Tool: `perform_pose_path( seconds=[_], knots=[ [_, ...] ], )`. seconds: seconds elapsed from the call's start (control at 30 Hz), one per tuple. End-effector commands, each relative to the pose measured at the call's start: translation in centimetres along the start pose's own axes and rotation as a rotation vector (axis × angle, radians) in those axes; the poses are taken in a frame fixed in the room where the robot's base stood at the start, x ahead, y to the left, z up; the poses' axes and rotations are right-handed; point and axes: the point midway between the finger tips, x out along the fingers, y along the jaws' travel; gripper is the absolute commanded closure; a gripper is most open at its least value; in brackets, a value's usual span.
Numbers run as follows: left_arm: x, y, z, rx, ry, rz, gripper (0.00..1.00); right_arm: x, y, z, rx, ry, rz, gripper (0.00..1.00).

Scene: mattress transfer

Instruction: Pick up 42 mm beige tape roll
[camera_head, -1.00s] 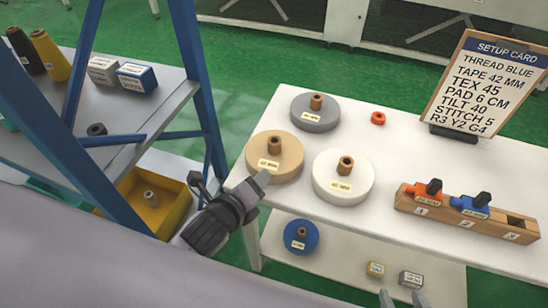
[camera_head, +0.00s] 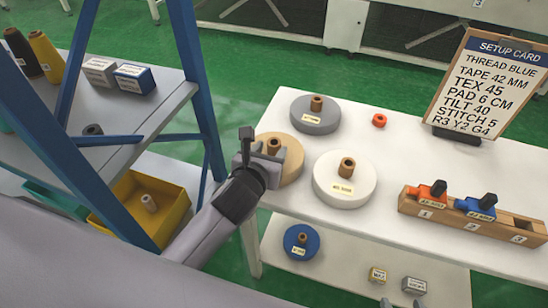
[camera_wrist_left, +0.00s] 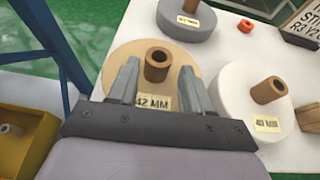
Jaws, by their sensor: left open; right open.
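The beige tape roll (camera_head: 291,164) lies flat at the left end of the white table, partly hidden by my left gripper in the head view. In the left wrist view the beige roll (camera_wrist_left: 117,62) shows a brown core and a label reading 42 MM. My left gripper (camera_head: 268,150) is open above it; its fingers (camera_wrist_left: 158,82) appear on either side of the brown core, and I cannot tell whether they touch. My right gripper (camera_head: 403,303) is open and empty at the bottom edge of the head view, only its fingertips showing.
A grey roll (camera_head: 315,116) and a white roll (camera_head: 343,182) stand close by. A blue roll (camera_head: 301,241) lies on the lower shelf. A blue rack post (camera_head: 197,85) rises left of my left arm. A wooden holder (camera_head: 470,218) and setup card (camera_head: 490,85) are at right.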

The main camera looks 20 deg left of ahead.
Motion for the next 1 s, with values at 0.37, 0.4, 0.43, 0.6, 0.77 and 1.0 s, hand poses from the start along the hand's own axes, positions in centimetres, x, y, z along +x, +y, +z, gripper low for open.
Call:
perform_pose_path(
  seconds=[0.37,0.4,0.43,0.6,0.77,1.0],
  knots=[
    [3.0,-0.2,0.0,-0.001,0.0,-0.001,0.51,0.3,0.0,0.4,0.0,0.0,0.0,0.35],
    [3.0,-0.2,-0.1,-0.001,0.0,-0.001,0.51,0.3,0.0,0.4,0.0,0.0,0.0,0.35],
    [3.0,-0.2,0.0,-0.001,0.0,-0.001,0.51,0.3,0.0,0.4,0.0,0.0,0.0,0.35],
    [3.0,-0.2,-0.1,-0.001,0.0,-0.002,0.7,0.3,0.0,0.4,-0.001,0.0,0.0,0.35],
    [3.0,-0.3,-0.1,-0.002,0.0,-0.002,1.0,0.3,0.0,0.4,-0.001,0.0,0.0,0.35],
    [3.0,-0.3,0.1,-0.002,-0.003,-0.003,1.0,0.2,0.0,0.3,-0.001,0.0,0.0,0.35]
  ],
)
